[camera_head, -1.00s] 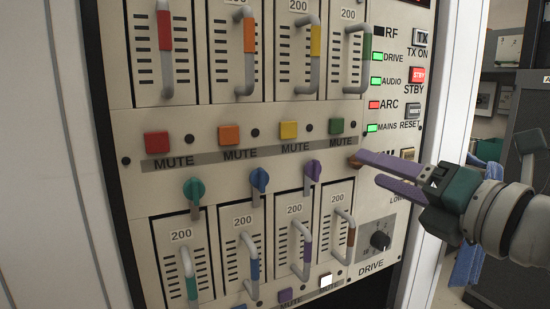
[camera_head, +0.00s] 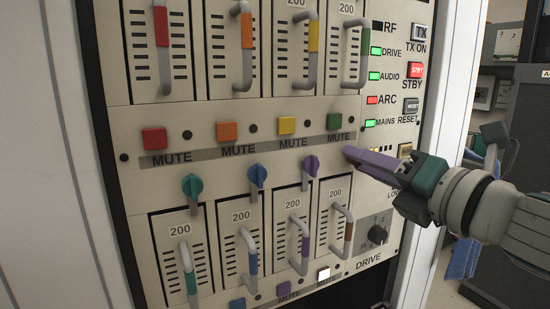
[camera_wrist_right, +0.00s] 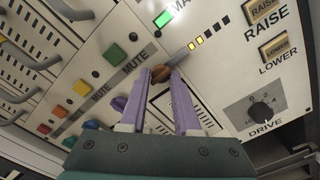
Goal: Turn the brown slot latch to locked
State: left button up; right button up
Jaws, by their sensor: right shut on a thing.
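The brown slot latch (camera_wrist_right: 161,73) shows in the right wrist view as a small knob between my right fingertips. My right gripper (camera_head: 350,153) is shut on it and also shows in the right wrist view (camera_wrist_right: 160,76). In the head view the purple fingers hide the latch, so I cannot tell its exact angle. The brown-handled slot module (camera_head: 337,232) sits below it, fully against the panel as far as I see. My left gripper is not in view.
Teal (camera_head: 192,186), blue (camera_head: 257,175) and purple (camera_head: 310,165) latches line the panel to the left. Coloured mute buttons sit above. The drive knob (camera_head: 378,235) is below right, and lit buttons (camera_head: 415,72) are at upper right.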

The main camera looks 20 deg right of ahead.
grip_shut()
jog(key=shift+m, duration=0.3)
jog(key=m+p, duration=0.6)
jog(key=m, duration=1.1)
jog(key=shift+m, duration=0.4)
dwell(0.4)
jog(key=o, duration=0.7)
grip_release()
